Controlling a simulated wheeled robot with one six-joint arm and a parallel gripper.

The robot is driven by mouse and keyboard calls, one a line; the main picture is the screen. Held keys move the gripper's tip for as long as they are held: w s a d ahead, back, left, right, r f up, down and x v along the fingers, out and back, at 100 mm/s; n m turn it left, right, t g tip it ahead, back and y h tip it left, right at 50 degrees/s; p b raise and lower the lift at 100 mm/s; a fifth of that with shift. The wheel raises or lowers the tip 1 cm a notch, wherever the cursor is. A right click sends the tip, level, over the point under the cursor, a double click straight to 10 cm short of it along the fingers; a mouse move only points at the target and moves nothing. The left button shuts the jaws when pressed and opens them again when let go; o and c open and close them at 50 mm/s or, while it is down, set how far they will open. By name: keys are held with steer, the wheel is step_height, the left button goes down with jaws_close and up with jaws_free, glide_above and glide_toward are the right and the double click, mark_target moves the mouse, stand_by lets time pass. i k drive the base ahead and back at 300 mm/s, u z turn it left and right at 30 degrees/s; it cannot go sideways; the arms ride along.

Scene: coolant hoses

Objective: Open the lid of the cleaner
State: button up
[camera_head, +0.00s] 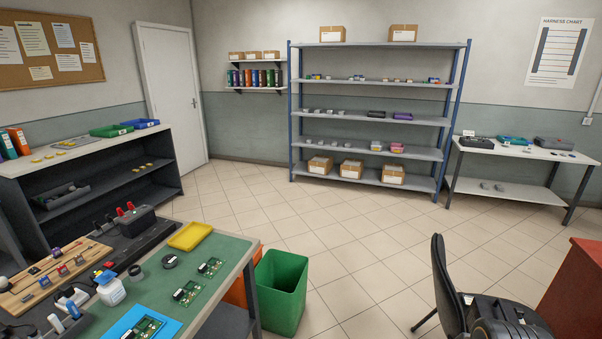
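No thing in view can be told for certain as the cleaner. A white bottle with a blue cap (110,291) stands on the green-topped bench at the lower left; its cap appears to be on. A dark box with red parts on top (137,222) stands behind it on a black surface. A dark grey case (554,144) and a black box (475,143) are on the far right table; they are too small to tell whether either has a lid.
The green bench (232,246) holds a yellow tray (190,236) and several circuit boards. A green bin (281,293) stands beside it. The tiled floor (340,235) is clear up to the shelf rack (378,118).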

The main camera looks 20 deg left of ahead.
mark_target(104, 277)
steer(key=u, duration=1.05)
steer(key=i, duration=1.1)
steer(key=u, duration=1.4)
steer(key=i, duration=0.95)
steer(key=u, duration=0.1)
